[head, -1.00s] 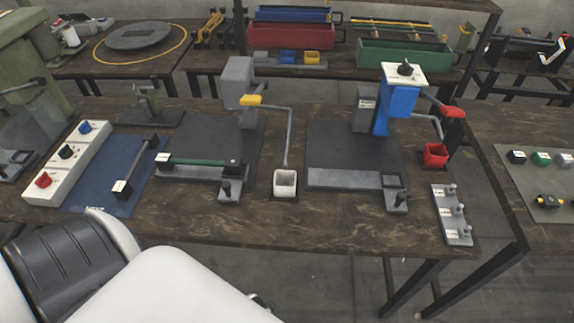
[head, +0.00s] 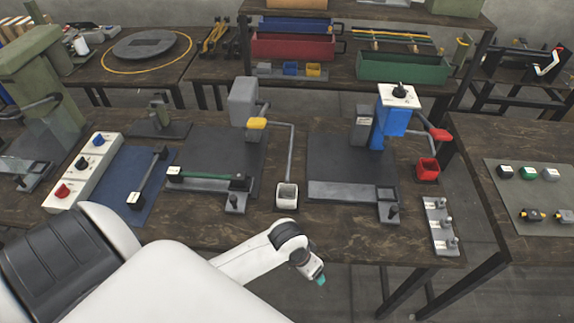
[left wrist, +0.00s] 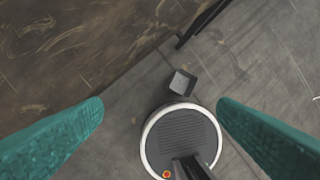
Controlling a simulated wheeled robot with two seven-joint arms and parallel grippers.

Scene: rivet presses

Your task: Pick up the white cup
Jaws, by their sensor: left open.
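The white cup (head: 287,196) is a small square, open-topped cup. It stands upright near the front middle of the worktable (head: 240,232), below the end of a bent grey rod. My left gripper (head: 320,280) is in front of the table's front edge, below and to the right of the cup in the head view, apart from it. In the left wrist view, my left gripper (left wrist: 160,102) has its two teal fingers wide apart with nothing between them. The cup cannot be made out in that view. My right gripper is not in view.
A grey press (head: 243,100) stands behind the cup and a blue press (head: 390,122) to its right. A red cup (head: 427,169) stands farther right. A grey pin block (head: 441,226) lies near the right front corner. The table top in front of the white cup is clear.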

